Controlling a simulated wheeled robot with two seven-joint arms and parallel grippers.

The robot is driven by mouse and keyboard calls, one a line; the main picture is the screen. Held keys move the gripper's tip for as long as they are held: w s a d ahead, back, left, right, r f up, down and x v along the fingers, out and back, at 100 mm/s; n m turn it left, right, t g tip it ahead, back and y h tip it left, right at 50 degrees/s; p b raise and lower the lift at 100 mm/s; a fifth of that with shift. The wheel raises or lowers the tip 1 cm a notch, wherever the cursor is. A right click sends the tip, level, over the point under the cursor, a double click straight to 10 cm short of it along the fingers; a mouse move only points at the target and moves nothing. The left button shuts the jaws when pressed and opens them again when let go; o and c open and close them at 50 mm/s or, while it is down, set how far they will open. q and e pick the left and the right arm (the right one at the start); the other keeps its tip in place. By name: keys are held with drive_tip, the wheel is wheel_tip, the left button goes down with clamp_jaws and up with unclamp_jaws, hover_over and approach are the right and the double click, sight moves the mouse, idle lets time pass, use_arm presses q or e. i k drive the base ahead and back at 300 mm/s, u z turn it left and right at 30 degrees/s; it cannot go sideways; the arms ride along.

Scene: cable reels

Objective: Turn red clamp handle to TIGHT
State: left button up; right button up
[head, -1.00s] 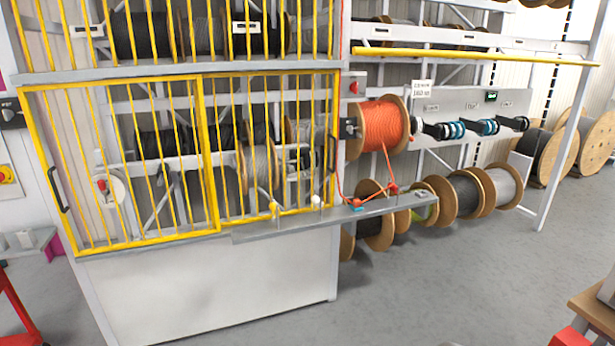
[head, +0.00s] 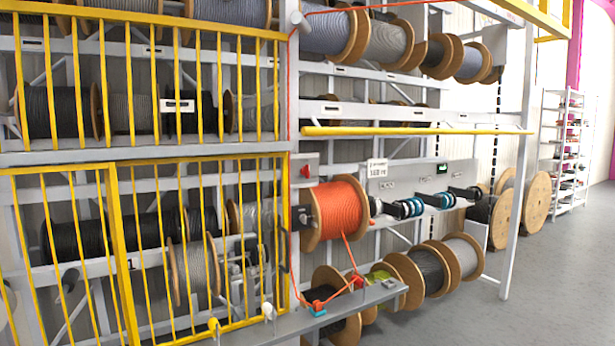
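A small red part (head: 357,282) sits on the grey ledge (head: 378,297) below the orange cable reel (head: 337,214). A second red part with blue (head: 318,305) is to its left on the same ledge. Orange cable runs from the reel down to these parts. Another red piece (head: 305,171) is on a grey plate at the upper left of the orange reel. I cannot tell which red part is the clamp handle, and no TIGHT marking is legible. Neither of my grippers is in view.
Yellow barred doors (head: 150,250) cover the rack at left. A yellow horizontal bar (head: 415,131) crosses above the orange reel. Black and blue holders (head: 405,208) stick out to its right. Large wooden reels (head: 536,198) stand at right. The grey floor (head: 540,290) at lower right is clear.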

sight(305, 170)
drive_tip(key=z, duration=0.65)
drive_tip(key=i, duration=1.75)
drive_tip(key=u, duration=0.5)
